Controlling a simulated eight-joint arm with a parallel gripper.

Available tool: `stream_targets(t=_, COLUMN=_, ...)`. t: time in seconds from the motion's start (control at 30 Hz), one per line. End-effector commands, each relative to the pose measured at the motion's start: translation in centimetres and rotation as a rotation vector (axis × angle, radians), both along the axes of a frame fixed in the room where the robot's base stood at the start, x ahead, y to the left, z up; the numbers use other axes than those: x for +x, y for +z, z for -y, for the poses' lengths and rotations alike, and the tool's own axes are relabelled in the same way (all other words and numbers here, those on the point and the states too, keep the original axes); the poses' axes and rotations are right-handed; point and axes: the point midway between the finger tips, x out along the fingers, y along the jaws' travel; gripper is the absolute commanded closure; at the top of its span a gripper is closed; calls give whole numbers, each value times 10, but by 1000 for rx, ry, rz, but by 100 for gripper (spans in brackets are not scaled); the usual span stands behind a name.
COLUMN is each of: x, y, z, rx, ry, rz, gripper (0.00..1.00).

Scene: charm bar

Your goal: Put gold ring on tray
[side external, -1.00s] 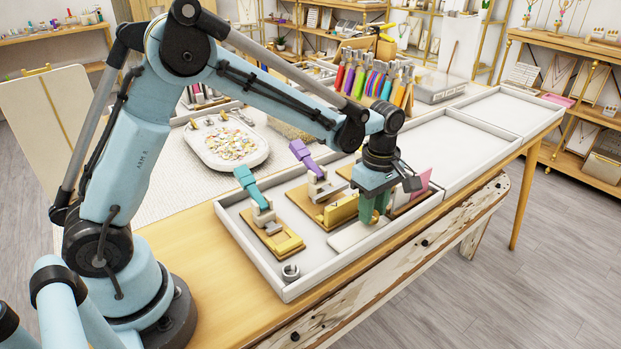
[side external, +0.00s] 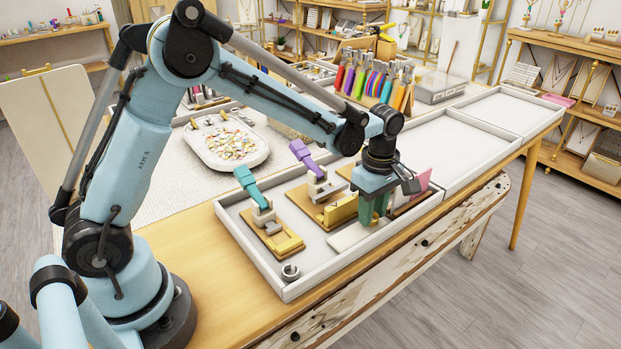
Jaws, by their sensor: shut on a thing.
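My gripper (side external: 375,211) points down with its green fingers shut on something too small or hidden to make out. It is over the right part of a long white compartment tray (side external: 247,262), above a pale flat plate (side external: 350,236). I cannot make out a gold ring; if it is between the fingers, they hide it. A silver ring-like piece (side external: 290,272) lies in the tray's front left corner. A white rounded tray (side external: 258,157) with many small coloured charms stands behind on the mat. Empty white trays (side external: 455,148) lie to the right.
A teal-handled clamp (side external: 247,181) and a purple-handled clamp (side external: 304,156) stand on gold bases left of my gripper. A pink card (side external: 421,182) is just right of it. Coloured tools (side external: 372,84) stand in a rack behind.

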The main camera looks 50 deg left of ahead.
Motion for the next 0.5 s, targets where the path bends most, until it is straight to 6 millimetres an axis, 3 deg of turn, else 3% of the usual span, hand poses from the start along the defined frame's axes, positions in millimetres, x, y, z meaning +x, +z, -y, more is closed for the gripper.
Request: stream_targets(t=0.5, x=0, y=-4, z=0, rx=0, ry=0, rz=0, gripper=93)
